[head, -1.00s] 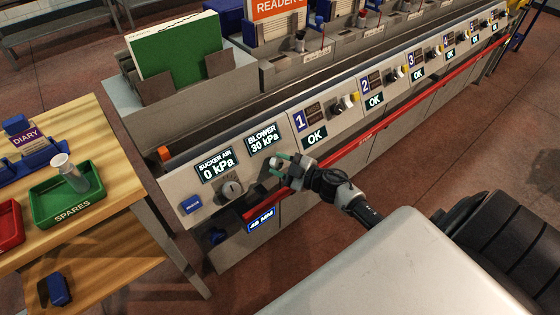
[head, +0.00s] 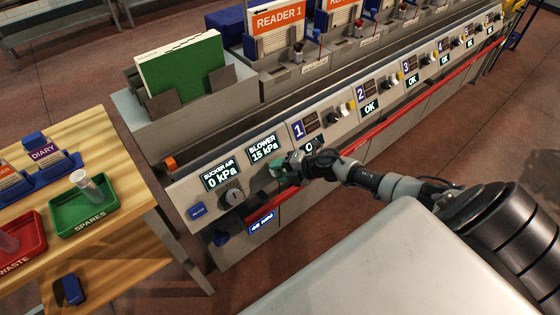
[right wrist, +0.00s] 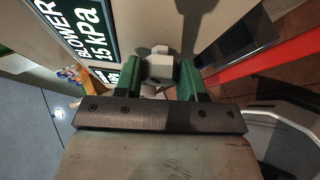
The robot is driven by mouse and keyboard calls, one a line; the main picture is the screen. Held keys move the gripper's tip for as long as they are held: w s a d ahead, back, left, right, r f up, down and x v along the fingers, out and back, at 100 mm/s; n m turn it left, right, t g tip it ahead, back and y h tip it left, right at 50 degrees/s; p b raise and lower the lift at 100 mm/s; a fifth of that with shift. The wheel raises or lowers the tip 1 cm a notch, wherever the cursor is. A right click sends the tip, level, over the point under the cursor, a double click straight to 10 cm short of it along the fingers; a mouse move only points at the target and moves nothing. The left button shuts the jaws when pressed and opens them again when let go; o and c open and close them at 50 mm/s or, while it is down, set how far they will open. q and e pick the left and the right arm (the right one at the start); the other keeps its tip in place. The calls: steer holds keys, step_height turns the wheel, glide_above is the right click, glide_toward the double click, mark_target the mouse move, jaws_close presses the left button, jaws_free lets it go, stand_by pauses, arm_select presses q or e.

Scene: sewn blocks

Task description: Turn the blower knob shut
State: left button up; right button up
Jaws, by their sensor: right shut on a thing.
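The blower knob (right wrist: 158,66) is a pale grey block on the machine's front panel, below the blower display (head: 265,150), which reads 15 kPa. The display also shows in the right wrist view (right wrist: 78,28). My right gripper (head: 280,168) is at the knob, with its green fingers on either side of it; the right wrist view shows the gripper (right wrist: 158,72) shut on the knob. In the head view the gripper mostly hides the knob. My left gripper is not in view.
Left of the blower, the sucker air display (head: 220,175) reads 0 kPa above its own knob (head: 233,198). A red rail (head: 385,132) runs along the machine front. A wooden table (head: 110,235) with a green spares tray (head: 84,205) stands at the left.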

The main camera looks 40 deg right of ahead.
steer(key=n+g+h+p, duration=0.1)
steer(key=n+p, duration=0.1)
steer(key=p, duration=0.1)
steer(key=n+g+h+p, duration=0.1)
steer(key=n+p, duration=0.2)
steer(key=r+n+g+h+p, duration=0.1)
steer(key=n+p, duration=0.1)
steer(key=p, duration=0.1)
steer(key=shift+w+a+p, duration=0.1)
steer(key=shift+p, duration=0.2)
steer(key=shift+f+n+h+p, duration=0.15)
steer(key=shift+n+h+p, duration=0.35)
steer(key=shift+n+p, duration=0.5)
steer(key=shift+f+p, duration=0.1)
steer(key=shift+p, duration=0.25)
steer(key=o, duration=0.9)
